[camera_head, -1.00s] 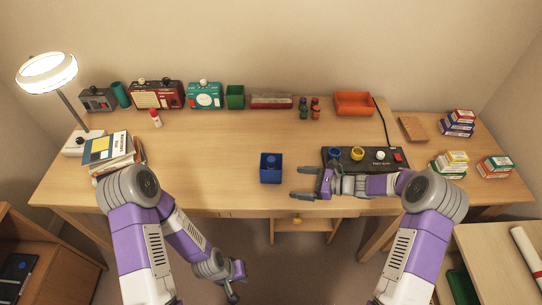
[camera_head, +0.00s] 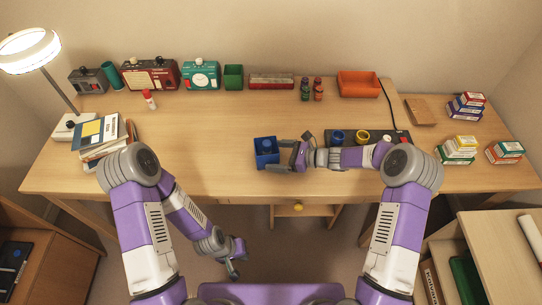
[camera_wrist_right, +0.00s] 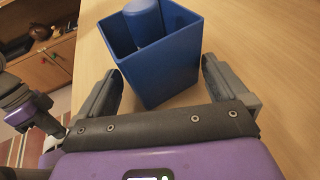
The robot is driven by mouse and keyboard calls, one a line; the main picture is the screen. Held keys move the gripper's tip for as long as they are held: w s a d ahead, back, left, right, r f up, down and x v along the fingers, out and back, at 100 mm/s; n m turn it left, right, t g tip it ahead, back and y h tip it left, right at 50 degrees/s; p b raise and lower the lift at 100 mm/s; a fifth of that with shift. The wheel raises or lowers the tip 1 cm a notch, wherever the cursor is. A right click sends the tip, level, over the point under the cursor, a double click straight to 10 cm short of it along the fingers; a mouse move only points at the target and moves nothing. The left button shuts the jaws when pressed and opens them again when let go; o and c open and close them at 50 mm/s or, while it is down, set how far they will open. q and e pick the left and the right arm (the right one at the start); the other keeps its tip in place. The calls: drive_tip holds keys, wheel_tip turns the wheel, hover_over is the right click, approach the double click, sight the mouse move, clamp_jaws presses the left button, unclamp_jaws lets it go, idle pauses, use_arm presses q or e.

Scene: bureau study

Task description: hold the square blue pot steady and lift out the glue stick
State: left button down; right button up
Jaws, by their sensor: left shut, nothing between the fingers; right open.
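The square blue pot (camera_head: 259,159) stands upright on the desk near its front edge, left of the black panel. My right gripper (camera_head: 288,154) is open just right of the pot. In the right wrist view its fingers lie on either side of the pot's near corner; whether they touch it I cannot tell. My left gripper (camera_head: 234,268) is shut and empty, low in front of the desk.
The black panel (camera_head: 375,136) with blue and yellow rings lies under and behind my right arm. Books (camera_head: 100,134) and a lamp (camera_head: 72,125) stand at the left. The desk left of the pot is clear.

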drive_tip(key=shift+w+a+f, duration=0.2)
drive_tip(key=shift+w+a, duration=0.05)
drive_tip(key=shift+a, duration=0.35)
drive_tip(key=c, duration=0.5)
drive_tip(key=shift+c, duration=0.2)
